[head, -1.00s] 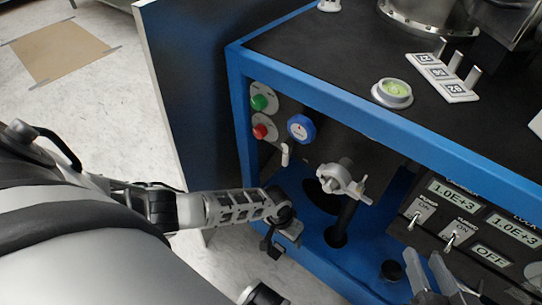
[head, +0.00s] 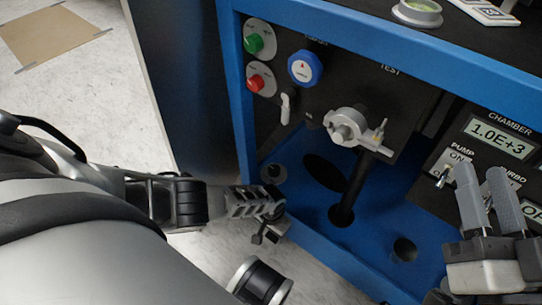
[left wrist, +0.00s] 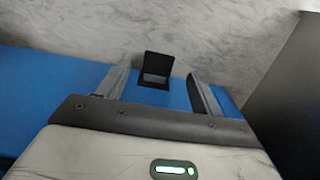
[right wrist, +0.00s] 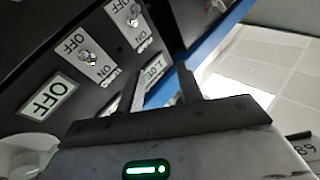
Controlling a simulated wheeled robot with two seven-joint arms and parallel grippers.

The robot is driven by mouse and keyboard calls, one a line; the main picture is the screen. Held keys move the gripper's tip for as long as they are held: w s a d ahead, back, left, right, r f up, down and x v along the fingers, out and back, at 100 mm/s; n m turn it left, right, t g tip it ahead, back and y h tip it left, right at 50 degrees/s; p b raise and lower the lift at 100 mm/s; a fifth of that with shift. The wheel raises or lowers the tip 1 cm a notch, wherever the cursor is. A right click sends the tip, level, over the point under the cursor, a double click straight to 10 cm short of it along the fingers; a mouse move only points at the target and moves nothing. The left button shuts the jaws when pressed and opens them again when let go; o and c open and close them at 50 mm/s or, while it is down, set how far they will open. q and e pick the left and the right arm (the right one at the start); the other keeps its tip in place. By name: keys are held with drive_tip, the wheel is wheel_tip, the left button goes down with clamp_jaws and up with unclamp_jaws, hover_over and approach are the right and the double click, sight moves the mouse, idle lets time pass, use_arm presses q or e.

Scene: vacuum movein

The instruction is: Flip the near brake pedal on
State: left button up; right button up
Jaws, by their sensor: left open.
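The near brake pedal (left wrist: 157,68) is a small black flap with a grey lower part, seen in the left wrist view at the edge of the blue frame. My left gripper (left wrist: 160,82) is open, with one finger on each side of the pedal in that view. I cannot tell whether either finger touches it. In the head view my left gripper (head: 270,228) is low beside the frame's lower edge, and I cannot make out the pedal there. My right gripper (head: 482,175) is open and empty in front of the switch panel; its parted fingers also show in the right wrist view (right wrist: 162,82).
A chamber display (head: 497,138) and toggle switches are at right.

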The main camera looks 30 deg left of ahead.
sight(271, 238)
use_arm(q)
wheel_tip(271, 238, down, 4)
drive_tip(key=b, duration=0.2)
drive_tip(key=shift+b, duration=0.35)
drive_tip(key=shift+f, duration=0.1)
use_arm(e)
wheel_tip(271, 238, up, 6)
drive_tip(key=s+n+t+y, duration=0.1)
drive_tip(key=n+y, duration=0.5)
drive_tip(key=n, duration=0.2)
drive_tip(key=shift+s+r, duration=0.25)
drive_tip(key=shift+s, duration=0.1)
drive_tip(key=shift+a, duration=0.1)
